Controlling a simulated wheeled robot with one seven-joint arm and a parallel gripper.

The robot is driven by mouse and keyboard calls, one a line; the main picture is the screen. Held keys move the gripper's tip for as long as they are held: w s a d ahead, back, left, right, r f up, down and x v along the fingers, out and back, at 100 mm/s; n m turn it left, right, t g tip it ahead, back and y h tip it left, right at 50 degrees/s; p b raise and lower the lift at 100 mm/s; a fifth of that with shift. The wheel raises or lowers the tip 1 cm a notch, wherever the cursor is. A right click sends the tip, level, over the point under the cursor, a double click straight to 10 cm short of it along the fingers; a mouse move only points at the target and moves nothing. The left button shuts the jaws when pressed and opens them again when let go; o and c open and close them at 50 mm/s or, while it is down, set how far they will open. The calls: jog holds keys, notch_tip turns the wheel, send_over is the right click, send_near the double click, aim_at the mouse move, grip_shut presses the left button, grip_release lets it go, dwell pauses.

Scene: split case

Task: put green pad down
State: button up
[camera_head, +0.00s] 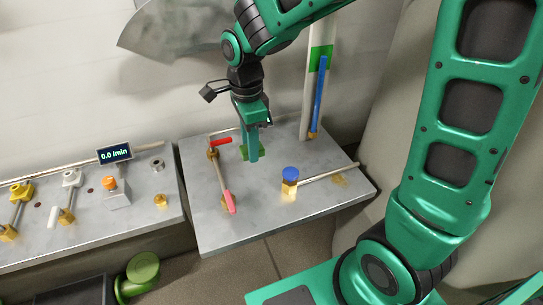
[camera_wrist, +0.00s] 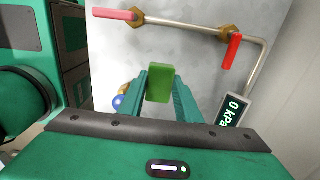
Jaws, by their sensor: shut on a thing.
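The green pad (camera_wrist: 159,84) is a small green block between the two fingers of my gripper (camera_wrist: 161,76) in the wrist view. My gripper (camera_head: 251,157) is shut on it and points down over the grey metal table in the head view. There the pad (camera_head: 260,150) shows only as green edges beside the fingers, which hide most of it. I cannot tell whether the pad touches the table top or hangs just above it.
The grey table (camera_head: 245,225) carries a pipe with red handles (camera_head: 228,201) left of my gripper and a blue-capped valve (camera_head: 290,175) to the right. A gauge (camera_wrist: 232,108) reads 0 kPa. The table's front middle is clear.

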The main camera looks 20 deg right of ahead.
send_over(273, 162)
notch_tip(273, 162, down, 6)
jog(key=shift+w+r, duration=0.1)
jog(key=shift+r, duration=0.1)
jog(key=shift+f, duration=2)
jog(key=shift+f, duration=0.1)
jog(key=shift+f, duration=0.3)
